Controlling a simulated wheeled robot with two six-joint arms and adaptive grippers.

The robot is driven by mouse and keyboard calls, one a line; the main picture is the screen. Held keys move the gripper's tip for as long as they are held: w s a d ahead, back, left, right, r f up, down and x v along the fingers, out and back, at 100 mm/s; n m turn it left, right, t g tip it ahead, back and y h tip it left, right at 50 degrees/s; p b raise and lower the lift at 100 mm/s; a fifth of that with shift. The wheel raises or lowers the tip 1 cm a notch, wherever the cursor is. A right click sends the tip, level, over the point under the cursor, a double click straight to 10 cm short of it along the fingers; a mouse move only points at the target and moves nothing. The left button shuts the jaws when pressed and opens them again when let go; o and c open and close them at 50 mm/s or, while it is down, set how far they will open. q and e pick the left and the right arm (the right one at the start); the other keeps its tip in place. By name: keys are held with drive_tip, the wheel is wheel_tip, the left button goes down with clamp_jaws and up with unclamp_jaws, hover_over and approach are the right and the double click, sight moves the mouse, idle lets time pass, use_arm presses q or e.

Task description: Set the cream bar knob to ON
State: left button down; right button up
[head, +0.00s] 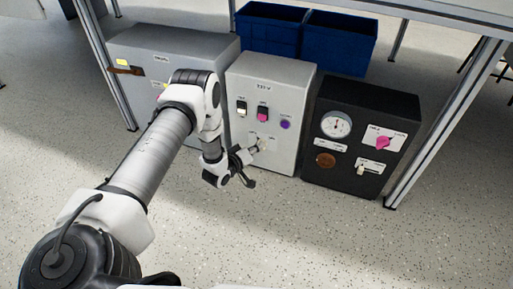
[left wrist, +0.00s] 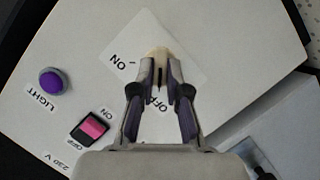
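The cream bar knob (left wrist: 158,53) sits on a white label plate (left wrist: 185,50) on the front of the light grey box (head: 250,85). In the left wrist view ON is printed left of the knob and OFF below it. A dark line on the knob runs toward OFF. My left gripper (left wrist: 160,72) has its fingertips at both sides of the knob and looks shut on it; the fingers hide part of the bar. In the head view my left gripper (head: 251,157) is at the lower front of the box, by the knob (head: 262,145). My right gripper is not in view.
The box also carries a pink rocker switch (left wrist: 91,128), a purple LIGHT button (left wrist: 50,83) and another switch (head: 241,107). A black box with a gauge (head: 337,124) stands right, a grey cabinet (head: 135,50) left. Blue bins (head: 340,45) stand behind. The floor in front is clear.

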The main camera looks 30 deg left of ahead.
use_arm(q)
drive_tip(key=shift+w+r, duration=0.1)
drive_tip(key=shift+w, duration=0.05)
drive_tip(key=shift+w+d+r+m+g+y+p, duration=0.1)
drive_tip(key=shift+d+m+g+y+p, duration=0.15)
drive_tip(key=shift+m+y+p, duration=1.45)
drive_tip(key=shift+w+d+f+m+g+y+p, duration=0.1)
drive_tip(key=shift+w+d+m+g+y+p, duration=0.15)
drive_tip(key=shift+m+y+p, duration=1.4)
drive_tip(key=shift+d+r+m+g+y+p, duration=0.2)
drive_tip(key=shift+m+y+p, duration=0.45)
drive_tip(key=shift+m, duration=2.1)
drive_tip(key=c, duration=1.2)
unclamp_jaws()
drive_tip(key=shift+f, duration=0.1)
drive_tip(key=shift+o, duration=0.2)
drive_tip(key=shift+f, duration=0.1)
